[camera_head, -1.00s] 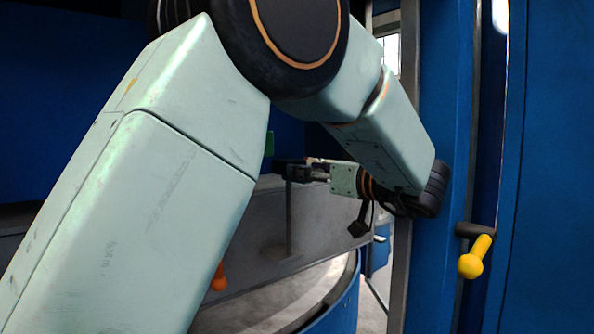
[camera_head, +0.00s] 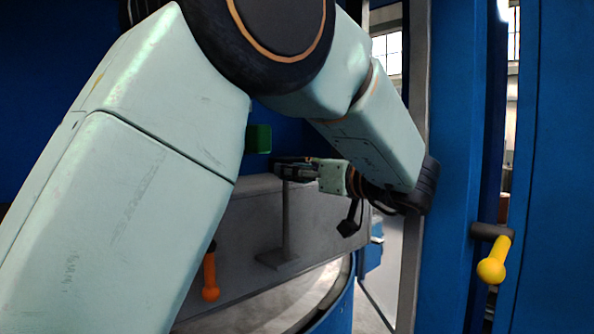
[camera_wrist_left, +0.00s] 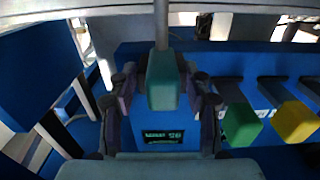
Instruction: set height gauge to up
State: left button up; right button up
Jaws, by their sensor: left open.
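A thin grey upright post (camera_head: 289,220) with a flat foot stands on the grey surface in the head view; I take it for the height gauge. My left gripper (camera_head: 292,168) is at the top of this post, reaching in from the right side of the bent left arm. In the wrist view my left gripper (camera_wrist_left: 162,95) is open, its dark fingers on either side of a teal block (camera_wrist_left: 163,80). A grey rod (camera_wrist_left: 161,25) runs from the block toward the top of the picture. Whether the fingers touch the block I cannot tell. My right gripper is out of view.
An orange handle (camera_head: 210,275) hangs on the grey front and a yellow handle (camera_head: 493,262) on the blue frame at right. A green block (camera_head: 258,139) is behind the arm. In the wrist view, green (camera_wrist_left: 242,125) and yellow (camera_wrist_left: 294,122) blocks stand to the right.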

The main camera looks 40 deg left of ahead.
pick_arm(q)
jog(key=shift+d+r, duration=0.1)
jog(key=shift+d, duration=0.15)
jog(key=shift+s+d+r, duration=0.2)
jog(key=shift+s+d, duration=0.1)
jog(key=shift+d, duration=0.1)
jog(key=c, duration=0.3)
jog(key=shift+w+a+f, duration=0.2)
jog(key=shift+a, duration=0.2)
jog(key=c, duration=0.5)
grip_shut()
